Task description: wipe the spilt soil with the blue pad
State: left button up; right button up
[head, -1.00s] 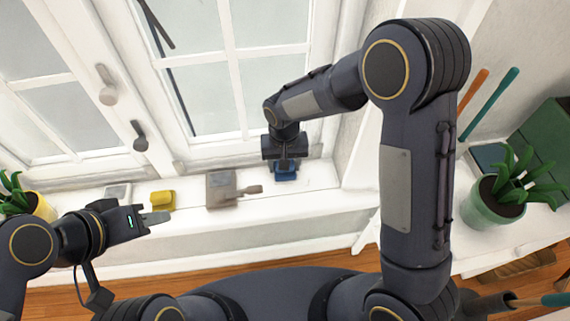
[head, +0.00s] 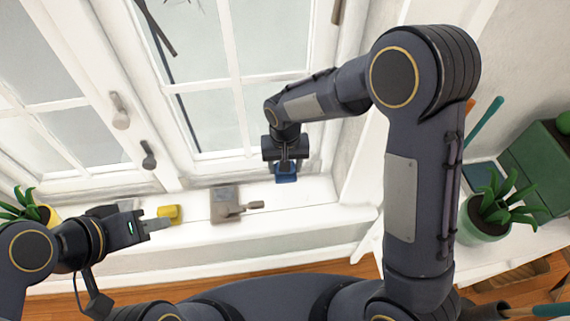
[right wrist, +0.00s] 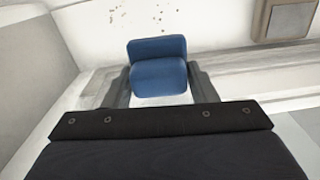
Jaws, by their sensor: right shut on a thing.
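The blue pad (head: 286,178) is in my right gripper (head: 286,166), over the right part of the white window sill (head: 318,190). In the right wrist view, the pad (right wrist: 158,68) sits between the two fingers (right wrist: 160,90), which are shut on it. I cannot tell whether the pad touches the sill. My left gripper (head: 156,225) is at the left in front of the sill, apart from the pad; its finger gap is not clear.
A grey-brown object with a handle (head: 226,204) lies on the sill left of the pad. A yellow item (head: 168,213) is farther left, near my left gripper. The window (head: 240,80) rises behind. A potted plant (head: 486,218) stands on the right.

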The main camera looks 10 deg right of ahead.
notch_tip(320, 180, up, 3)
jog(key=shift+p, duration=1.25)
jog(key=shift+s+f, duration=0.1)
jog(key=shift+s, duration=0.1)
